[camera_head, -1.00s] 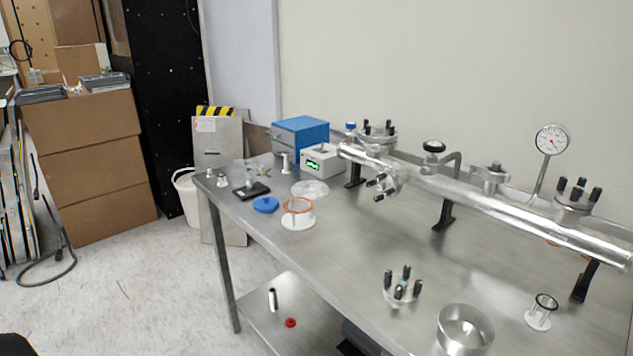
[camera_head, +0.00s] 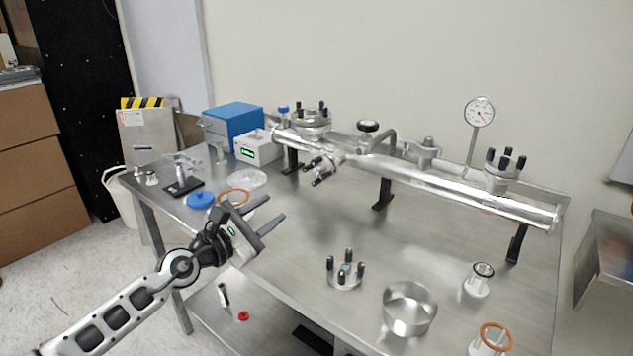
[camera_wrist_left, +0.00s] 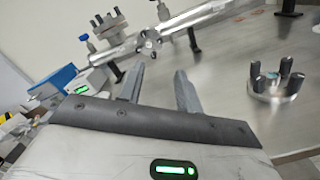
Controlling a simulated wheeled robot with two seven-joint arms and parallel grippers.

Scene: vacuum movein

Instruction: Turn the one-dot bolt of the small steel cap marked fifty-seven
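A small steel cap (camera_head: 345,283) with several upright black bolts and a small teal patch sits on the bench top, right of my left gripper. It also shows at the right of the left wrist view (camera_wrist_left: 272,88). Other steel caps with black bolts sit on the tube: left end top (camera_head: 310,122), left side port (camera_head: 322,168) and right top (camera_head: 502,170). I cannot read a fifty-seven or any bolt dots on them. My left gripper (camera_head: 264,204) is open and empty above the bench's front edge; its fingers (camera_wrist_left: 160,75) show spread apart. My right gripper is out of view.
The long steel tube (camera_head: 420,178) stands on black supports along the back of the bench (camera_head: 290,290). A steel ring (camera_head: 410,310) and a white spool with a dark ring (camera_head: 477,283) stand right of the loose cap. A blue lid (camera_head: 201,200) lies left. The bench middle is clear.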

